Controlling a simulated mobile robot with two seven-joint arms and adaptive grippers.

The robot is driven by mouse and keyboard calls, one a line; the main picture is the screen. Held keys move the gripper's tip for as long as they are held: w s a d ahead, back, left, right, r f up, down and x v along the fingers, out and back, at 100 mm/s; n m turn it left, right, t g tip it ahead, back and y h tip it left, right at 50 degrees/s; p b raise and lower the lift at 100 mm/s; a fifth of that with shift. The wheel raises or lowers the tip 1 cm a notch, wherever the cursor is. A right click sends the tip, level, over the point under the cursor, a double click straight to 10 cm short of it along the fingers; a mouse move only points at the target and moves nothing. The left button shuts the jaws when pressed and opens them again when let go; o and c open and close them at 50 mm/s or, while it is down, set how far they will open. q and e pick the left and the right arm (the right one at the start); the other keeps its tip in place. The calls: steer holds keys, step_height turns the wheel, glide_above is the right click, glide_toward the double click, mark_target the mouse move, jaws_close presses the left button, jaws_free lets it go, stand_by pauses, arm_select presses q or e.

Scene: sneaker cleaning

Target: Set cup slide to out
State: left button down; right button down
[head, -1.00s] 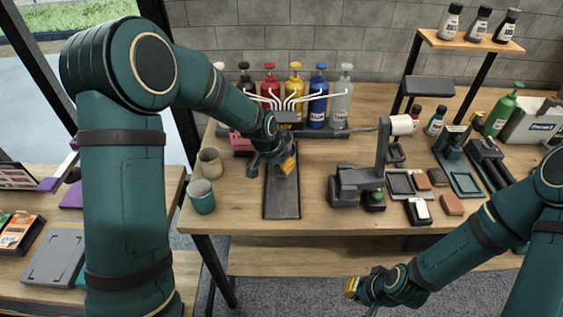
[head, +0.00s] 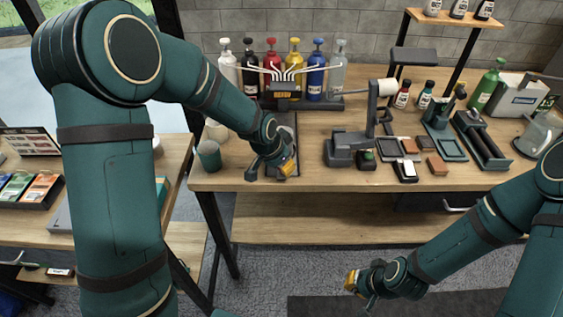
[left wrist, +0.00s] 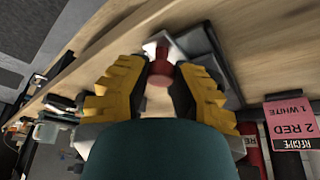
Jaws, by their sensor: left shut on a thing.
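The cup slide's dark track (head: 291,125) lies on the workbench in the head view, running from the dispenser stand (head: 285,97) toward the front edge. My left gripper (head: 287,168) is low over the front end of this track and hides part of it. In the left wrist view, a red knob (left wrist: 160,68) sits between the yellow fingertips, and the gripper is shut on it. A grey part of the slide (left wrist: 205,55) shows beside the knob. My right gripper (head: 354,284) hangs in front of the bench, low and away from the slide; its fingers are too small to judge.
Several coloured pump bottles (head: 316,75) stand behind the stand. A teal cup (head: 209,155) is left of my left gripper, near the edge. A grey device with a white roll (head: 387,87) stands to the right. A recipe card (left wrist: 290,115) shows in the wrist view.

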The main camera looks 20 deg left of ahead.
arm_select(q)
steer(key=shift+s+d+f, duration=0.1)
steer(key=shift+s+f, duration=0.1)
steer(key=shift+s, duration=0.1)
steer(key=c, duration=0.7)
jaws_free()
steer(key=shift+c, duration=0.2)
steer(key=shift+w+r, duration=0.1)
steer(key=shift+r, duration=0.05)
steer(key=shift+r, duration=0.3)
steer(key=v, duration=1.1)
steer(key=shift+s, duration=0.2)
steer(key=s+d+f+n, duration=0.2)
steer(key=s+f, duration=0.3)
steer(key=f, duration=0.4)
steer(key=s+d+f+n+g+h, duration=0.1)
steer(key=s+d+f+n, duration=0.2)
steer(key=f, duration=0.6)
steer(key=s+d+f+n+g, duration=0.1)
steer(key=s+d+f+n, duration=0.1)
steer(key=s+f, duration=0.6)
step_height(320, 180, down, 2)
steer(key=shift+d+h, duration=0.3)
steer(key=shift+d, duration=0.15)
